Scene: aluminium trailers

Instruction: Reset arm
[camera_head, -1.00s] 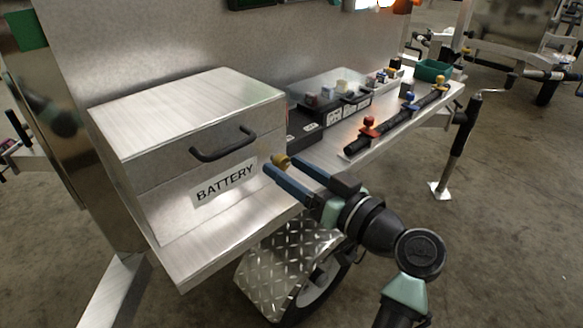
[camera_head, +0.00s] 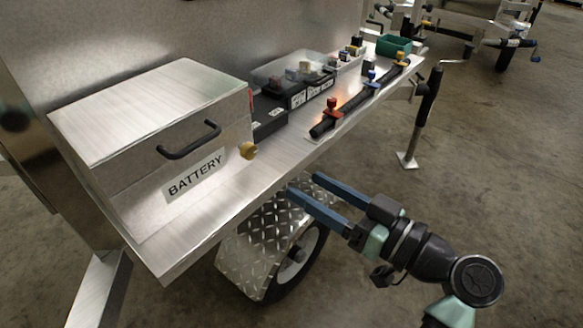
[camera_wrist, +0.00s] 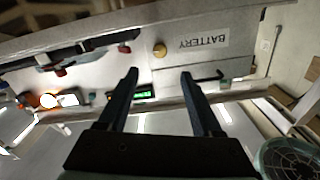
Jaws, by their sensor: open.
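My gripper (camera_head: 304,196) has two long blue-grey fingers, spread apart with nothing between them. In the head view it is in front of the trailer shelf's front edge, above the diamond-plate fender, pointing left. In the wrist view my gripper (camera_wrist: 158,76) is also open and empty. A small yellow knob-like piece (camera_head: 247,150) is at the right front corner of the battery box (camera_head: 150,110), apart from my fingers. It also shows in the wrist view (camera_wrist: 160,50), beyond the fingertips, beside the BATTERY label.
The metal shelf (camera_head: 225,205) holds black cases (camera_head: 285,92), a black bar (camera_head: 350,105) with red, blue and orange valves, and a green bin (camera_head: 394,46). A wheel fender (camera_head: 262,240) lies below. A jack post (camera_head: 425,115) stands right.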

